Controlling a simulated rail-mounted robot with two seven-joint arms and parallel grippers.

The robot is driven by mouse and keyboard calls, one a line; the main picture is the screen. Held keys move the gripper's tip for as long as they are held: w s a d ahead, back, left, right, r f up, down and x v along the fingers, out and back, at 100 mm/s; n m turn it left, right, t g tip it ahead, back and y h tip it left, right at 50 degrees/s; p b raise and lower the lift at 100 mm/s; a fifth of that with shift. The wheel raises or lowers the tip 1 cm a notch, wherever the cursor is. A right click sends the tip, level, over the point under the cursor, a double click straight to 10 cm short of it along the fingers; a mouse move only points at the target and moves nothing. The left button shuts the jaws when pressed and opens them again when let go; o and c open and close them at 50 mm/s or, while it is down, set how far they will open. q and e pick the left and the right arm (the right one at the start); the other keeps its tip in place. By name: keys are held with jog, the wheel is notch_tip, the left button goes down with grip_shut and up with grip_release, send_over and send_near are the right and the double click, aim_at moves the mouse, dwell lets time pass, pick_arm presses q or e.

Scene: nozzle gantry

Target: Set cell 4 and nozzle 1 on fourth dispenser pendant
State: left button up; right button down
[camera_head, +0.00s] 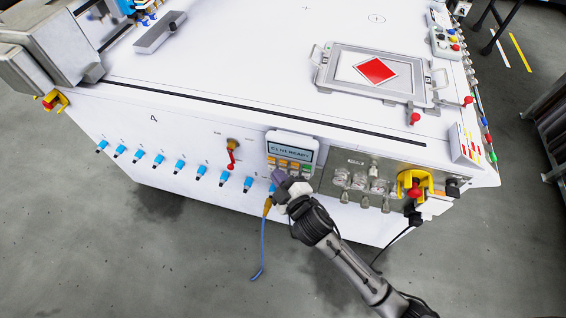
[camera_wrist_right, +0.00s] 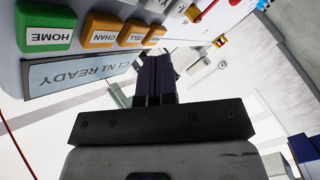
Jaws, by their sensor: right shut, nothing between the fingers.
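The dispenser pendant (camera_head: 289,150) is a white box on the front face of the table. Its display (camera_head: 290,147) reads "C1 N1 READY". In the right wrist view the pendant appears upside down, with its display (camera_wrist_right: 82,70), a green HOME button (camera_wrist_right: 46,27) and several orange buttons, one marked CHAN (camera_wrist_right: 101,30) and one that seems to read CELL (camera_wrist_right: 132,36). My right gripper (camera_head: 278,178) is shut and empty at the pendant's lower left. Its dark fingers (camera_wrist_right: 155,68) are close to the orange buttons; contact cannot be told. My left gripper is out of view.
Several blue fittings (camera_head: 160,159) line the front face, with a red-handled valve (camera_head: 232,156) left of the pendant. A metal panel with fittings (camera_head: 360,182) and a red-yellow emergency stop (camera_head: 414,186) sits to the right. A blue cable (camera_head: 263,250) hangs below.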

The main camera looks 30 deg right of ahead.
jog(key=shift+s+a+p, duration=0.35)
jog(key=shift+s+a, duration=1.2)
jog(key=shift+s, duration=0.2)
dwell(0.4)
dwell(0.7)
